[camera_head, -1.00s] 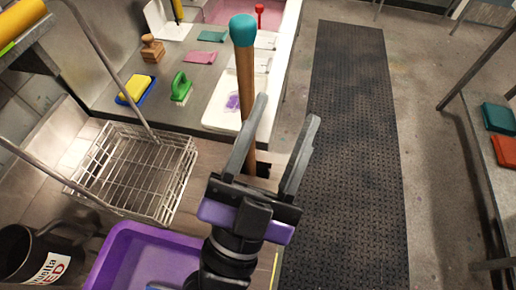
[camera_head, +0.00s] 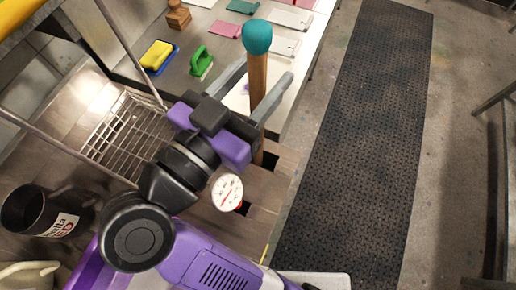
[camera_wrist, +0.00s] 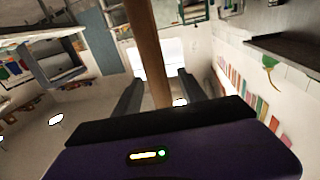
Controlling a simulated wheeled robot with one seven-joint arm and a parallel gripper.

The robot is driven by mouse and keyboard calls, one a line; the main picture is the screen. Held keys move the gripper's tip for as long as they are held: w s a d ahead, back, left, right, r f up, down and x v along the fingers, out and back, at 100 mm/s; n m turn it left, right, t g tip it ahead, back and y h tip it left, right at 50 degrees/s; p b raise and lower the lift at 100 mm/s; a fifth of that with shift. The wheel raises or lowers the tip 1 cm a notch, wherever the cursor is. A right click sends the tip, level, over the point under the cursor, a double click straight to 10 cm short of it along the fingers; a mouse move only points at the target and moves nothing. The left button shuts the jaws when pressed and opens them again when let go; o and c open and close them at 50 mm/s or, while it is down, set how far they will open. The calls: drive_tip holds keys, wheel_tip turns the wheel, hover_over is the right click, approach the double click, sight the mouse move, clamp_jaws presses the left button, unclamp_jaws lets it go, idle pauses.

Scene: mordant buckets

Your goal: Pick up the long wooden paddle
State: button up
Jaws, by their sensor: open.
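The long wooden paddle (camera_head: 257,75) stands upright, a brown round shaft with a teal knob on top. Its lower end goes down to a dark slot in the wooden surface, and my gripper covers part of it. My gripper (camera_head: 265,84) is open, its two grey fingers to either side of the shaft below the knob. In the wrist view the shaft (camera_wrist: 148,45) runs between the two fingers of my gripper (camera_wrist: 158,88), and a gap shows beside it. I cannot tell whether a finger touches it.
A wire basket (camera_head: 124,134) stands to the left. A red-and-white dial (camera_head: 227,191) sits by the slots. A black pot (camera_head: 36,211) is at lower left. A dark floor mat (camera_head: 365,130) runs at right.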

drive_tip(key=shift+x, duration=1.2)
clamp_jaws()
drive_tip(key=shift+r, duration=0.15)
wheel_tip(320, 180, up, 28)
drive_tip(key=p, duration=0.1)
drive_tip(key=shift+p, duration=1.05)
